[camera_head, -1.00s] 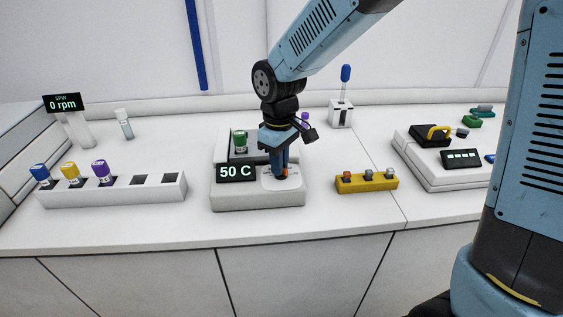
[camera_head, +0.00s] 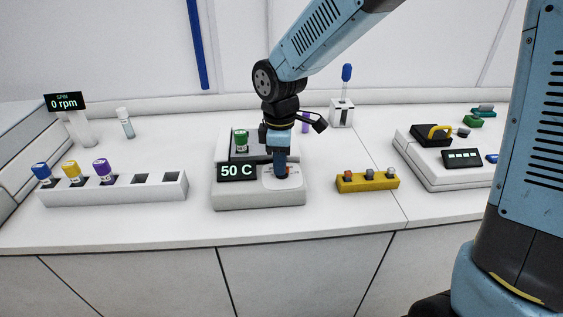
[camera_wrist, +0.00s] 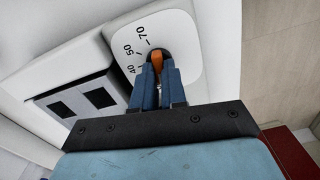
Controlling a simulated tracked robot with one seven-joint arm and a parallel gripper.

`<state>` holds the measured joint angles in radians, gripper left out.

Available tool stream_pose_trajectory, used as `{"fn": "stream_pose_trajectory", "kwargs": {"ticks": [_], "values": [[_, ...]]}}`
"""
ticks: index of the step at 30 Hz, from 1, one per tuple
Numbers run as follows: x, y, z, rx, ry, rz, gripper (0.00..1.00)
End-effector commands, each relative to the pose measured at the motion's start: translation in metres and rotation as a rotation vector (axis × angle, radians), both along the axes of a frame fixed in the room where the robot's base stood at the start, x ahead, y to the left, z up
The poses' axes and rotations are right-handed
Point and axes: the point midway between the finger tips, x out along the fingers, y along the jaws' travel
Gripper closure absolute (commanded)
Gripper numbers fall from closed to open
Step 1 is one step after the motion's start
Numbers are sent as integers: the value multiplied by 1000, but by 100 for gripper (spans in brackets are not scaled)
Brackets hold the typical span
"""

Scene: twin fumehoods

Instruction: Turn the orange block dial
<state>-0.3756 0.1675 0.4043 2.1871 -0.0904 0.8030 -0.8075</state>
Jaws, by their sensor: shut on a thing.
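The orange block dial (camera_wrist: 157,62) sits on a white plate marked 40, 50 and 70 in the wrist view. My gripper (camera_wrist: 158,82) is shut on the orange dial, with one blue finger on each side. In the head view my gripper (camera_head: 281,174) points straight down onto the front right of the white block heater (camera_head: 230,199) and hides most of the dial. The heater's display (camera_head: 237,171) reads 50 C. A green-capped vial (camera_head: 241,141) stands in the heater behind the display.
A white rack (camera_head: 120,192) with blue, yellow and purple capped vials stands left. A yellow rack (camera_head: 368,183) with small pieces sits just right of the heater. A device with a yellow handle (camera_head: 440,132) is further right. The counter in front is clear.

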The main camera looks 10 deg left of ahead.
Motion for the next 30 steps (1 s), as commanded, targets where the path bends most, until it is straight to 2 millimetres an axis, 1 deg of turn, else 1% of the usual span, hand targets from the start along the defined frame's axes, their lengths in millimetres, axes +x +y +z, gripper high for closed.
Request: {"fn": "stream_pose_trajectory", "kwargs": {"ticks": [1,11,12,19,26,30], "values": [[3,-2,1,-1,-5,-1,100],[4,-3,1,-1,-5,-1,100],[4,-3,1,-1,-5,-1,84],[2,-2,1,-1,-3,1,63],[1,-1,1,0,-2,1,63],[2,-1,8,1,-3,1,63]]}}
